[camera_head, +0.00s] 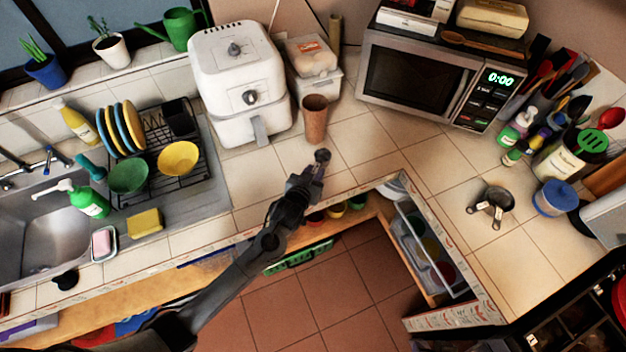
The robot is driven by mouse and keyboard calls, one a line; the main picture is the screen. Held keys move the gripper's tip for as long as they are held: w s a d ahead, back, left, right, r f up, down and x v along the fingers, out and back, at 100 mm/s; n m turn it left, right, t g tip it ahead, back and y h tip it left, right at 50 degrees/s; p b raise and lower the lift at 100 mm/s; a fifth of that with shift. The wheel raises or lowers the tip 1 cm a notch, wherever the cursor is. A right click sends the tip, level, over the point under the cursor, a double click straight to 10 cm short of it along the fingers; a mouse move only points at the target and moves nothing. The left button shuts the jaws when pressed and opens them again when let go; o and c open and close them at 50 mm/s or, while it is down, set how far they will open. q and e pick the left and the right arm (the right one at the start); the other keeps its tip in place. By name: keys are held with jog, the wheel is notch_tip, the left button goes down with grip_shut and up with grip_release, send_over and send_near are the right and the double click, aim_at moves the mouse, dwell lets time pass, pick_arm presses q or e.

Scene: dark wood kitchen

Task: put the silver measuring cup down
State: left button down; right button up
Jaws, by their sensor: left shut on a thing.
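My left gripper (310,175) reaches in from the lower left and is shut on a small dark grey, rounded thing, which looks like the silver measuring cup (322,156). The cup is over the counter near its front edge, just below the brown tumbler. I cannot tell whether it touches the tiles. The gripper hides its handle. More metal measuring cups (493,203) sit together on the right counter. My right gripper is not in view.
The brown tumbler (315,120) stands close behind the held cup, beside the white air fryer (240,80). A microwave (425,75) stands at the back right. Bare tiles (370,145) lie right of the cup. An open drawer (428,250) juts out below the counter corner.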

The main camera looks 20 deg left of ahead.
pick_arm(q)
jog(key=shift+a+f, duration=0.1)
jog(key=shift+f, duration=1.95)
jog(key=shift+f, duration=0.1)
jog(key=shift+f, duration=0.1)
jog(key=c, duration=0.8)
grip_release()
jog(key=shift+c, duration=0.2)
